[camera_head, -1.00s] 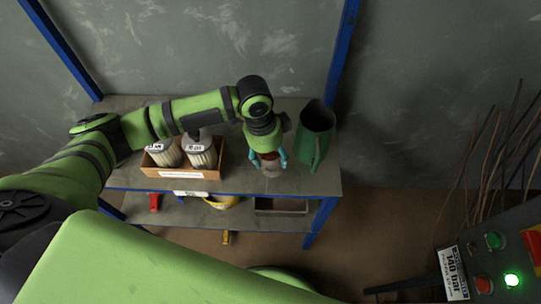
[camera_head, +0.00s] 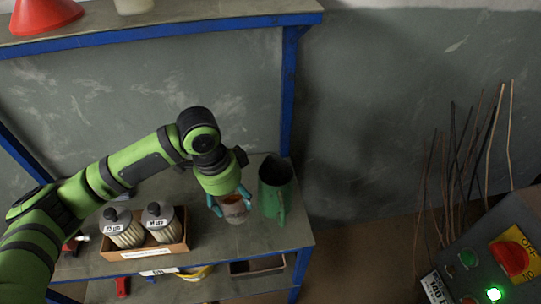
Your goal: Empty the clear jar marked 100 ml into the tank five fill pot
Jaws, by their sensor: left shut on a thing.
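My left gripper (camera_head: 229,201), with teal fingertips, is shut on a small clear jar (camera_head: 235,211) at the right part of the shelf. The jar looks upright, with something brownish at its top; its marking is too small to read. I cannot tell whether the jar touches the shelf. A green jug (camera_head: 275,187) with a handle stands just right of the jar. I cannot make out a fill pot marked tank five. My right gripper is not in view.
A cardboard box (camera_head: 157,250) with two labelled filter cartridges (camera_head: 124,228) stands left of the jar. A red funnel (camera_head: 44,14) is on the upper shelf (camera_head: 200,18). A control panel (camera_head: 485,262) with a lit green lamp is at lower right, near thin rods (camera_head: 470,150).

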